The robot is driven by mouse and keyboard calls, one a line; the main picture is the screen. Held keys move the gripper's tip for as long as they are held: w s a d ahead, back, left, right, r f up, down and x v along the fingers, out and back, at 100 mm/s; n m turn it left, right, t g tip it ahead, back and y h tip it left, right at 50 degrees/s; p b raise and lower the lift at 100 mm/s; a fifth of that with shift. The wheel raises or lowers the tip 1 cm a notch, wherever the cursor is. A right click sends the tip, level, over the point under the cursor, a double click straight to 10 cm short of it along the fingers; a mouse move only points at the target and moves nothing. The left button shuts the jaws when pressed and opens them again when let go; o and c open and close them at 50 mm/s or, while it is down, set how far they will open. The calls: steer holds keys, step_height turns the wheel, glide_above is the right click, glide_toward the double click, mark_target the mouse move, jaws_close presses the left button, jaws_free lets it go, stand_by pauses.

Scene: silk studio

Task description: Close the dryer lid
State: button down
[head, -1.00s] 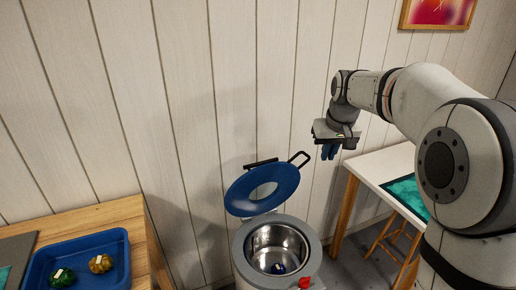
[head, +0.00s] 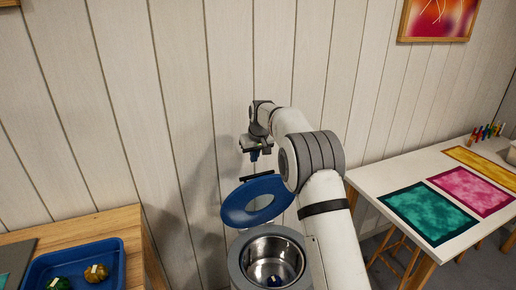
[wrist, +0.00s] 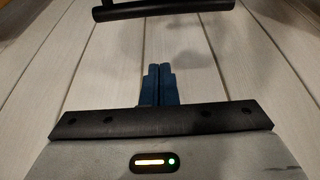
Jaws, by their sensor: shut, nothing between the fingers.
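The dryer (head: 235,262) is a grey round drum with a steel inside, at the lower middle of the head view. Its blue ring-shaped lid (head: 236,212) stands open, tilted up behind the drum. A small dark-blue item (head: 275,281) lies in the drum. My gripper (head: 254,156) is above the lid, near the wall, with its blue fingers together and nothing between them. In the wrist view the shut fingers (wrist: 156,86) point toward a black bar (wrist: 165,10), which looks like the lid's handle, with a visible space between.
A blue tray (head: 112,275) with a green and an amber bundle sits on the wooden table (head: 95,222) at left. A white table (head: 385,182) with teal, pink and yellow cloths stands at right. The plank wall (head: 180,120) is close behind the lid.

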steer(key=s+f, duration=0.1)
steer(key=s+d+f, duration=0.1)
steer(key=f, duration=0.1)
steer(key=shift+s+p, duration=0.35)
